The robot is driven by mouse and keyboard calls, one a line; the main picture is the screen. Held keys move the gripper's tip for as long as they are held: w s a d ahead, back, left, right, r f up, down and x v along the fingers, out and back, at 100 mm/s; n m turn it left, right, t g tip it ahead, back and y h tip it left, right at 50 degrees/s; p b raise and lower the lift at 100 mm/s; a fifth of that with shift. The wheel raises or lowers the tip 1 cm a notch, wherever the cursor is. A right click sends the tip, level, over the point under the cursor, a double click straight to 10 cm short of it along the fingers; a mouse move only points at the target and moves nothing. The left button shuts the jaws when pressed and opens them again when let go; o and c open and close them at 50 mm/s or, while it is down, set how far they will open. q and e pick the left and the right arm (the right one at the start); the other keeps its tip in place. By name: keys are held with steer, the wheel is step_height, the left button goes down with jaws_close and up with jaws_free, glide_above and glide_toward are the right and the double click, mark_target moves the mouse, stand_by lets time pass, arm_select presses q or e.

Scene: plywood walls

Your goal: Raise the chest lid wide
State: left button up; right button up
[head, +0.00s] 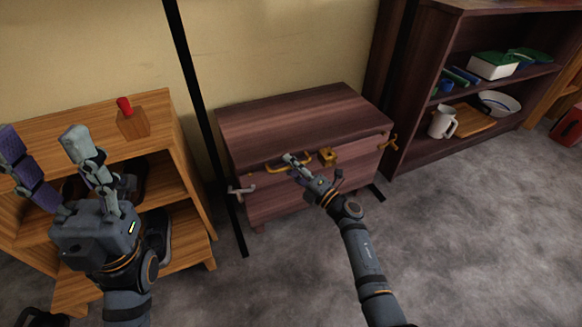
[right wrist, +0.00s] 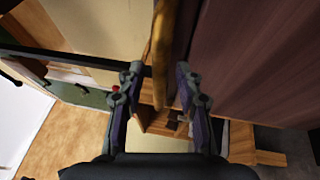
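The dark wooden chest (head: 290,192) stands against the wall in the middle of the head view, its lid (head: 300,118) down. A brass bar handle (head: 275,170) runs along the lid's front edge, with a brass latch (head: 327,155) to its right. My right gripper (head: 294,165) is at the handle. In the right wrist view the brass bar (right wrist: 161,60) passes between the fingers of my right gripper (right wrist: 158,78), with gaps showing on both sides. My left gripper (head: 46,143) is wide open and empty, in front of the small shelf at left.
A light wooden shelf (head: 180,170) with a wooden block (head: 133,123) and red piece on top stands left. A dark bookcase (head: 415,150) with a mug (head: 441,122) and bowl (head: 498,103) stands right. A black post (head: 205,125) rises left of the chest. Carpet in front is clear.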

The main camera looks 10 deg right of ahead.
jaws_close()
steer(key=shift+r, duration=0.1)
stand_by(0.4)
